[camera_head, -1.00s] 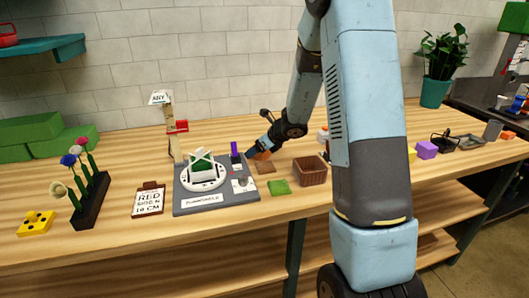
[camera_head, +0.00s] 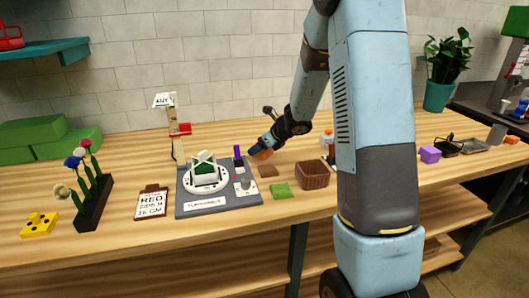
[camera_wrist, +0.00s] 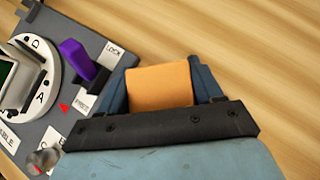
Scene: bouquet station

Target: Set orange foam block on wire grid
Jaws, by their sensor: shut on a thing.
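My gripper (camera_head: 262,148) is shut on the orange foam block (camera_head: 264,154), above the table beside the grey turntable station. In the wrist view the orange block (camera_wrist: 160,86) sits between the two blue-grey fingers (camera_wrist: 160,92), its flat face showing.
The turntable station (camera_head: 200,210) with a purple lever (camera_head: 238,154) lies left of my gripper. A purple block (camera_head: 429,154) and grey tray (camera_head: 473,146) are right.

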